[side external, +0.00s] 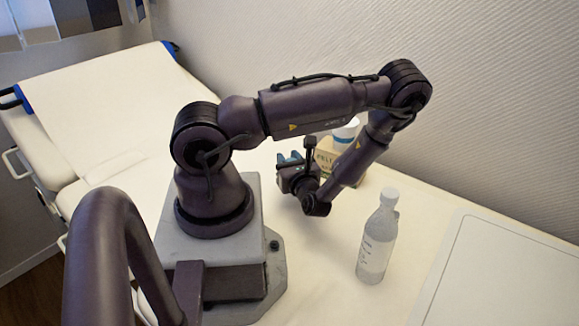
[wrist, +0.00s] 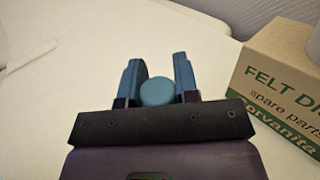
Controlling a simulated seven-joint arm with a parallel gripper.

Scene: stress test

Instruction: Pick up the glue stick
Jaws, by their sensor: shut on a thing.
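My gripper shows in the wrist view (wrist: 157,88) with its two blue fingers shut on a round blue-green thing. This is probably the glue stick (wrist: 157,92), seen end-on between the fingers. Most of its body is hidden, and I cannot tell whether it touches the surface below. In the side view my gripper (side external: 289,160) is turned away behind my arm, left of a cardboard box. The glue stick cannot be made out clearly there.
The cardboard box (wrist: 285,85), lettered "FELT", stands close to the right of my gripper. A blue-and-white container (side external: 346,133) is by the box in the side view. A clear bottle (side external: 377,240) stands upright at the front right. The pale surface left of the gripper is clear.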

